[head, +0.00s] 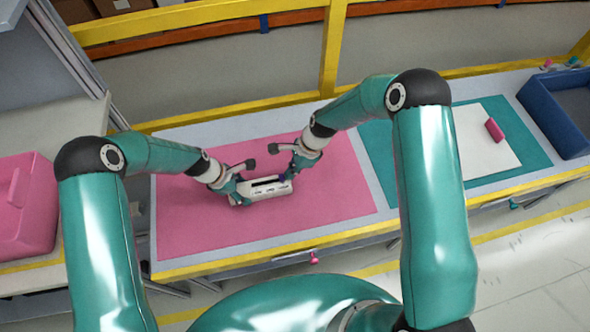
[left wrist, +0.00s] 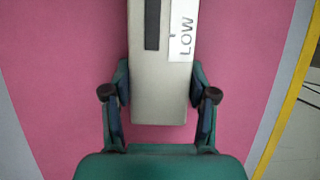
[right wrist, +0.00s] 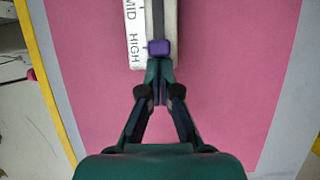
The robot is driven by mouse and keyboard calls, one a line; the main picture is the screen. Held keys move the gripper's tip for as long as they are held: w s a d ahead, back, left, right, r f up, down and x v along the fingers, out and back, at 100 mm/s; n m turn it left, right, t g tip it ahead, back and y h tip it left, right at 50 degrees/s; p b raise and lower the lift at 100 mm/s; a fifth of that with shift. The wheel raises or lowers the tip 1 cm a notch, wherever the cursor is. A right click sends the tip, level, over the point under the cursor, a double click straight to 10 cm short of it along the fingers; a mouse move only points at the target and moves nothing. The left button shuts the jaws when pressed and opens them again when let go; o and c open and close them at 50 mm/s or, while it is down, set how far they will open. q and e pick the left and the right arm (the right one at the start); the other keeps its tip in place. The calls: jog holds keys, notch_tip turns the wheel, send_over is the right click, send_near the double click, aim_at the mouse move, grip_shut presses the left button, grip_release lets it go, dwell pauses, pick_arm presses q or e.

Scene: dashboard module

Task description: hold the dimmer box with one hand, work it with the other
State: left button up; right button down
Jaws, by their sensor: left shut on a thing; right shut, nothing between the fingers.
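The dimmer box (head: 264,190) is a cream-white box with a dark slot along its top, on or just above the pink mat (head: 190,225) in the head view. My left gripper (left wrist: 160,95) is shut on the box's end near the LOW label (left wrist: 182,35). My right gripper (right wrist: 160,75) is shut and empty at the other end, by the HIGH label (right wrist: 136,50). Its fingertips are at the purple slider knob (right wrist: 159,47), which sits in the slot at the HIGH end. I cannot tell whether the fingertips touch the knob.
A teal mat (head: 380,150) with a white panel (head: 485,140) and a pink block (head: 494,130) lies to the right. A blue bin (head: 555,110) stands at the far right. A pink container (head: 25,205) is at the left. A yellow rail (head: 330,45) runs behind the table.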

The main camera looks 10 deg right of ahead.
aim_at(273, 181)
jog(key=a, duration=0.8)
jog(key=shift+a, duration=0.15)
pick_arm(q)
jog(key=shift+s+d, duration=0.1)
pick_arm(e)
jog(key=shift+a, duration=0.35)
jog(key=d, duration=0.4)
jog(key=shift+w+d+r, duration=0.1)
jog(key=shift+d, duration=0.25)
jog(key=v, duration=0.9)
jog(key=shift+r, duration=0.35)
